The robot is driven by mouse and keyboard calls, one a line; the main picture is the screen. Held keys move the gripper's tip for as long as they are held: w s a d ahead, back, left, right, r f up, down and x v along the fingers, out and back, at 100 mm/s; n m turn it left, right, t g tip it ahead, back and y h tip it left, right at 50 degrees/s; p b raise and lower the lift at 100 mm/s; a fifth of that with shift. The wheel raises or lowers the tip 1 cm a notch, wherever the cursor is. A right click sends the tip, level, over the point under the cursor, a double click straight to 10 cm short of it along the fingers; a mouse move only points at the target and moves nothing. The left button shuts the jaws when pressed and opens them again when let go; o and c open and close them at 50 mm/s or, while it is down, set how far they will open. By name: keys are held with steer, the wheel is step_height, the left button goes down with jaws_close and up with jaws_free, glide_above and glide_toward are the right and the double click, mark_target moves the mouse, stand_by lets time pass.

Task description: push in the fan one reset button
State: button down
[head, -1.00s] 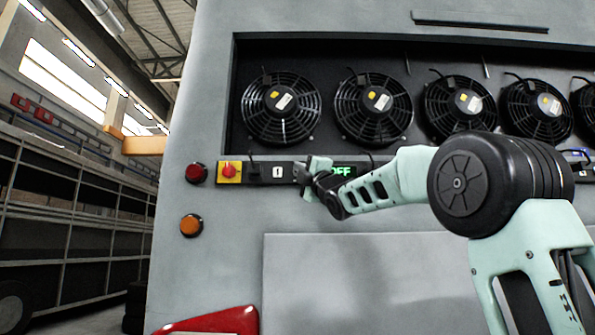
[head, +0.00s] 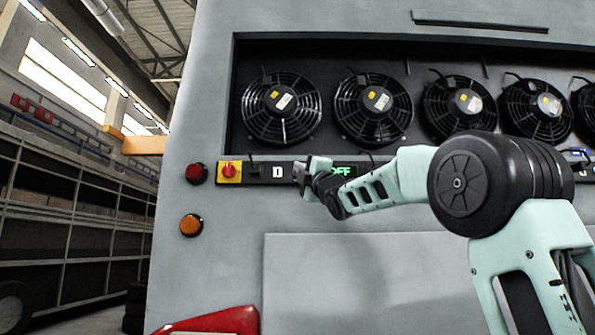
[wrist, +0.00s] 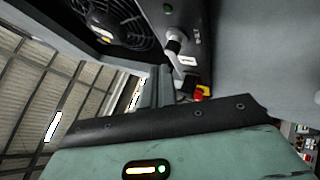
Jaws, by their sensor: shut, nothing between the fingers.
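My gripper (head: 304,171) is shut and empty, at the dark control strip (head: 262,172) under the fans, between a white label and a green OFF display. I cannot tell whether it touches the strip. Fan one (head: 282,108) is the leftmost fan and sits above the strip. No reset button can be made out for certain in the head view, where my gripper covers part of the strip. In the wrist view a pale round-ended stub (wrist: 173,41) stands out from the strip; I cannot tell whether it is the button. The fingertips are not clear there.
A red knob on a yellow plate (head: 229,172), a red lamp (head: 196,173) and an orange lamp (head: 191,225) are left of my gripper. The green OFF display (head: 342,170) is just right of it. A flat grey panel (head: 330,290) lies below.

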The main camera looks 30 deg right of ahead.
steer(key=shift+w, duration=0.1)
stand_by(0.3)
steer(key=shift+w+d, duration=0.2)
steer(key=shift+w, duration=0.05)
steer(key=shift+w+d, duration=0.3)
steer(key=shift+w, duration=0.15)
stand_by(0.9)
steer(key=shift+s, duration=0.1)
steer(key=shift+s+a+b, duration=0.55)
steer(key=shift+s+b, duration=0.15)
steer(key=shift+b, duration=0.2)
steer(key=s+a+b, duration=0.1)
steer(key=s+b, duration=0.1)
steer(key=s+a+b, duration=0.1)
steer(key=s+b, duration=0.1)
steer(key=shift+a, duration=0.4)
